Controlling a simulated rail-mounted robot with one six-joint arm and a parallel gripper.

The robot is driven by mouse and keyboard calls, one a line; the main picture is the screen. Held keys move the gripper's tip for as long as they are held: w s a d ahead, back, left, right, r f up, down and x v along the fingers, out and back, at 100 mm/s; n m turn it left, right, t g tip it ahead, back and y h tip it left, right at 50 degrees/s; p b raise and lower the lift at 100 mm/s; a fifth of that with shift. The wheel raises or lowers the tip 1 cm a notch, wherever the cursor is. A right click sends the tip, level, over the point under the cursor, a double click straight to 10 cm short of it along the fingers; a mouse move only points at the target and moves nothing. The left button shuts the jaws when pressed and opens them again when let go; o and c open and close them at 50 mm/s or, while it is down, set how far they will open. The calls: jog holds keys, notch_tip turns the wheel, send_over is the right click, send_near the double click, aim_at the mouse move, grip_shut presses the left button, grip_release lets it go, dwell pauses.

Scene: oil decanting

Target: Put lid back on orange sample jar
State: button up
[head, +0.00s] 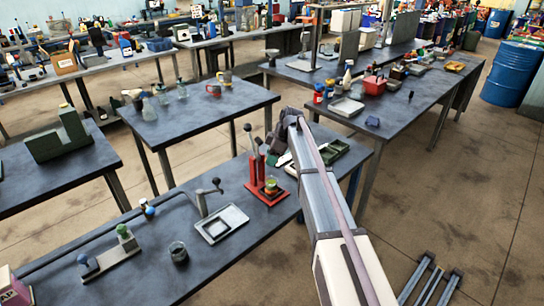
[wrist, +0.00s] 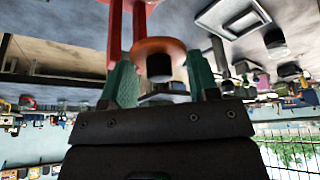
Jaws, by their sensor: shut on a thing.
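My gripper (wrist: 162,78) shows in the wrist view with its two teal fingers on either side of a round orange lid (wrist: 158,47) with a black knob, closed on it. The exact contact with the lid is partly hidden. In the head view my dark wrist is above the front bench, just right of a red stand (head: 264,187); the fingertips and lid are not clear there. Red parts also show behind the lid in the wrist view.
On the front bench (head: 155,240) are a grey square tray (head: 219,223), a dark glass jar (head: 178,252) and a green-knobbed fixture (head: 124,235) to the left. Levers with black knobs rise above the red stand.

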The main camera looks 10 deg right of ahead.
aim_at(269, 180)
jog(key=shift+w+a+f+b, duration=0.1)
jog(key=shift+f+b, duration=1.35)
jog(key=shift+b, duration=0.35)
notch_tip(269, 180, down, 6)
jog(key=b, duration=0.6)
jog(key=shift+f, duration=0.2)
jog(key=o, duration=1.1)
jog(key=shift+c, duration=0.2)
jog(key=shift+o, duration=0.4)
jog(key=shift+o, duration=1)
